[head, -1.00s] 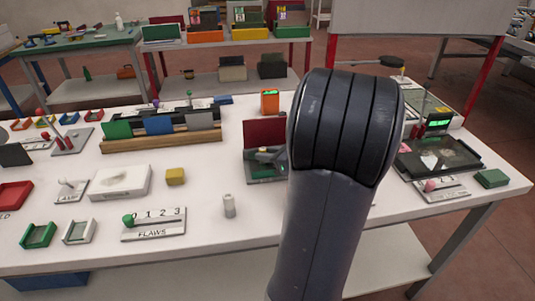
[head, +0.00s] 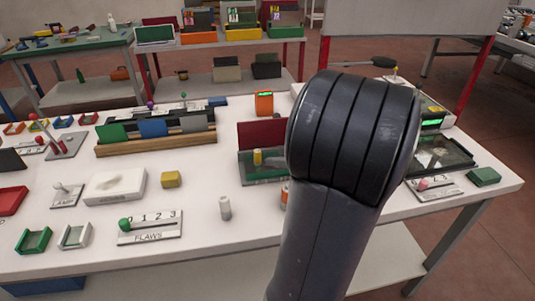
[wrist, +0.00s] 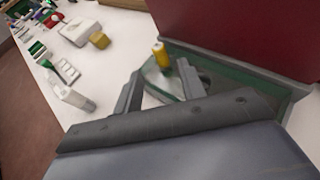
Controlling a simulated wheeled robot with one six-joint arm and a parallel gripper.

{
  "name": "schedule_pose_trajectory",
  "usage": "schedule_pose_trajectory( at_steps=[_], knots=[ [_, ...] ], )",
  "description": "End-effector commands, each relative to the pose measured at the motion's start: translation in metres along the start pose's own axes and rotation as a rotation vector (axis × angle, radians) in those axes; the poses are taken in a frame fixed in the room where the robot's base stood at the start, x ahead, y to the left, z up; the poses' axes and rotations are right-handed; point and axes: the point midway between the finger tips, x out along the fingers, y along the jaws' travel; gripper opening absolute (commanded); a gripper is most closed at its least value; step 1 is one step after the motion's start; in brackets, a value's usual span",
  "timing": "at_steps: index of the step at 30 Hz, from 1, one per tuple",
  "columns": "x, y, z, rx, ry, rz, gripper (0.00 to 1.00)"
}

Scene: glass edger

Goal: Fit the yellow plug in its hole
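The yellow plug (head: 257,157) stands roughly upright at the green-and-grey fixture (head: 262,181) in front of the dark red panel (head: 261,134). It also shows in the wrist view (wrist: 161,55), just beyond and between my fingertips. My gripper (wrist: 160,68) is open, with a finger on each side and clear space around the plug. I see no contact with it. The plug's lower end is not clear, so I cannot tell whether it sits in a hole. In the head view my arm hides most of the gripper.
A grey cylinder (head: 225,207) stands on the white table left of my arm. A yellow block (head: 171,180), a white box (head: 116,186) and the FLAWS slider (head: 150,228) are further left. An orange device (head: 264,104) stands behind the panel.

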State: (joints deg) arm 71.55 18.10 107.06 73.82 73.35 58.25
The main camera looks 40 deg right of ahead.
Motion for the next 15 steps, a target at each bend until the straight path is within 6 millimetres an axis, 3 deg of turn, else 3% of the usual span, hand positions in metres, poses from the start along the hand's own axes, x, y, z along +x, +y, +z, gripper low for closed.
schedule_pose_trajectory(
  at_steps=[6,15],
  knots=[
    [-0.038,-0.001,0.001,-0.001,-0.001,-0.004,0.39],
    [-0.055,0.000,0.000,0.000,0.000,0.000,0.39]
  ],
)
